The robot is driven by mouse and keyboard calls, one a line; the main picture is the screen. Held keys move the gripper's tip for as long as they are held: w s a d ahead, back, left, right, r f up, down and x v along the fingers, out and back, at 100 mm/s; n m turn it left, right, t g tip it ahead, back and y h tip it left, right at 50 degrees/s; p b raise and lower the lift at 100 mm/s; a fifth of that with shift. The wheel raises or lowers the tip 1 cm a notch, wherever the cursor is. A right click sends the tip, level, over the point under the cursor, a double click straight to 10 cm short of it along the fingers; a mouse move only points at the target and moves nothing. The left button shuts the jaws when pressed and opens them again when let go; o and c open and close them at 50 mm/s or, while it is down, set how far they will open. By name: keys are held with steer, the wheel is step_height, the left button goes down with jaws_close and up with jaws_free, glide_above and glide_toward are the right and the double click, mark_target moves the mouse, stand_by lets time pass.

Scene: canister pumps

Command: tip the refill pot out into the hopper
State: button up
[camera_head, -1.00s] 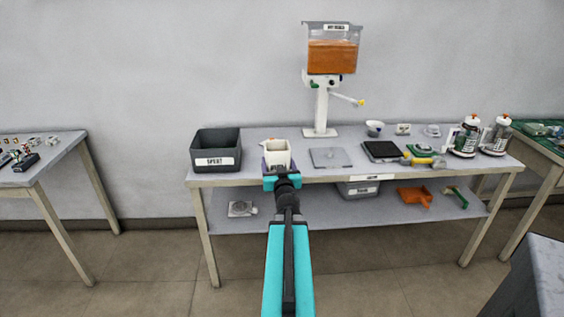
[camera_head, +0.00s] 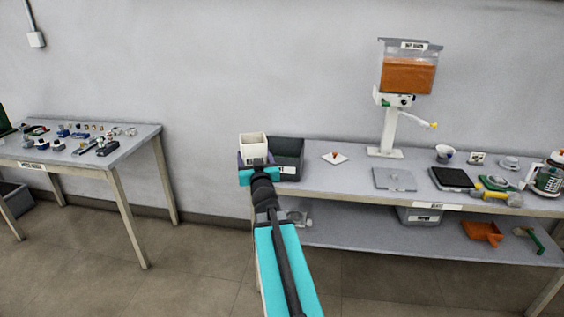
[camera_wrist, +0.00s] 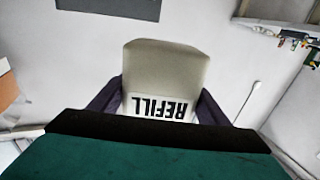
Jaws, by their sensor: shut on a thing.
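The refill pot (camera_head: 253,145) is a cream, square, open-topped pot. My gripper (camera_head: 255,163) is shut on it and holds it upright, raised in front of the grey bin at the bench's left end. In the wrist view the refill pot (camera_wrist: 165,75) sits between the dark fingers, its REFILL label upside down in the picture. The pot's contents cannot be seen. The hopper (camera_head: 408,72) is a clear box holding orange material, on a white stand to the right of and higher than the pot. It is well apart from my gripper.
The dark grey bin (camera_head: 288,158) is partly hidden behind the pot. A small white piece with an orange top (camera_head: 335,158) lies on the bench (camera_head: 345,180). A grey plate (camera_head: 394,180) and a black tray (camera_head: 452,179) lie farther right. Another table (camera_head: 130,143) stands at left.

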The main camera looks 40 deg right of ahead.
steer(key=w+a+r+n+t+y, duration=0.1)
steer(key=w+a+r+n+y, duration=0.1)
steer(key=a, duration=1.2)
steer(key=w+a+r+n+y, duration=0.2)
steer(key=w+a+r+y, duration=0.2)
steer(key=a, duration=1.1)
steer(key=w+a+r+n+t+y, duration=0.1)
steer(key=w+a, duration=0.5)
steer(key=a, duration=0.9)
step_height(320, 180, up, 3)
steer(key=n+y, duration=0.1)
steer(key=y, duration=0.2)
steer(key=shift+w+t, duration=0.3)
steer(key=shift+a+f, duration=0.1)
steer(key=shift+a, duration=0.05)
